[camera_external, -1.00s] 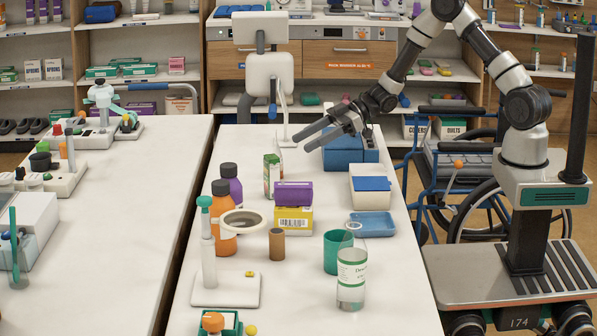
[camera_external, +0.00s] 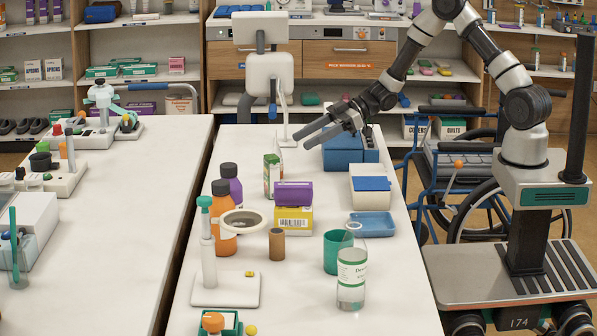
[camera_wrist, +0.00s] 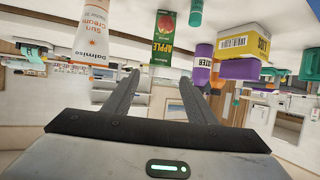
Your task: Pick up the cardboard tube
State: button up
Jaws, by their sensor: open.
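The cardboard tube (camera_external: 276,244) is a small brown cylinder standing upright on the white table (camera_external: 300,290), in front of the yellow box and left of the green cup. I cannot pick it out for certain in the wrist view. My gripper (camera_external: 312,139) is open and empty over the far part of the table, near the blue box, well behind the tube. In the wrist view its two fingers (camera_wrist: 155,88) are spread with nothing between them.
A blue tray (camera_external: 371,224) lies to the right.

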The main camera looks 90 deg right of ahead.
notch_tip(320, 180, up, 11)
jog(key=w+a+f+n+h, duration=0.1)
jog(key=w+a+n+h, duration=0.2)
jog(key=w+a+n, duration=0.5)
jog(key=n+g+h, duration=0.3)
jog(key=n+g, duration=0.5)
jog(key=n, duration=1.4)
send_over(281, 231)
jog(key=s, duration=0.4)
notch_tip(281, 231, down, 7)
jog(key=x, duration=0.9)
jog(key=shift+a+f+b, duration=0.1)
jog(key=shift+f+b, duration=0.1)
jog(key=shift+b, duration=0.1)
jog(key=shift+s+a+x, duration=0.1)
jog(key=shift+a+x, duration=0.05)
jog(key=shift+x, duration=1.3)
jog(key=shift+s+a+x, duration=0.15)
jog(key=shift+x, duration=1.35)
jog(key=shift+f, duration=0.1)
